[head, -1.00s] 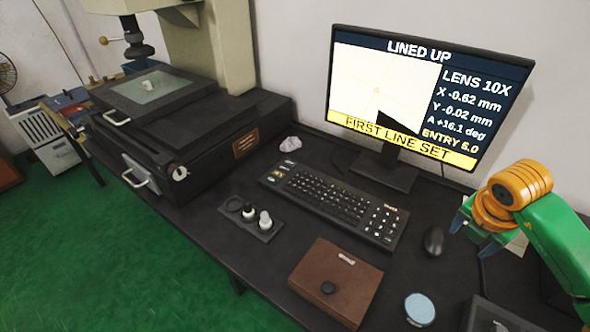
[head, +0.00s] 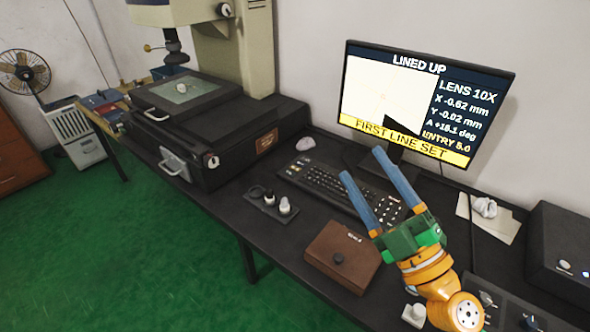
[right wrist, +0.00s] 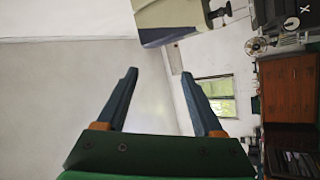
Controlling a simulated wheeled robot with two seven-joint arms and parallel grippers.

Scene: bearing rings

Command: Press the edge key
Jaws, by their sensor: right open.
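The black keyboard (head: 318,186) lies on the dark bench in front of the monitor. Which of its keys is the edge key is too small to read. My right gripper (head: 362,162) is open and empty, its blue fingers pointing up and away over the right part of the keyboard, hiding some keys. In the right wrist view the two fingers (right wrist: 164,92) are apart with nothing between them. The monitor (head: 425,100) reads "LINED UP" and "FIRST LINE SET". My left gripper is not in view.
A brown case (head: 342,257) lies in front of the keyboard, with a small knob panel (head: 270,203) to its left. The measuring machine (head: 215,130) stands at the left. A crumpled paper (head: 484,207) and a dark box (head: 562,250) are at the right.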

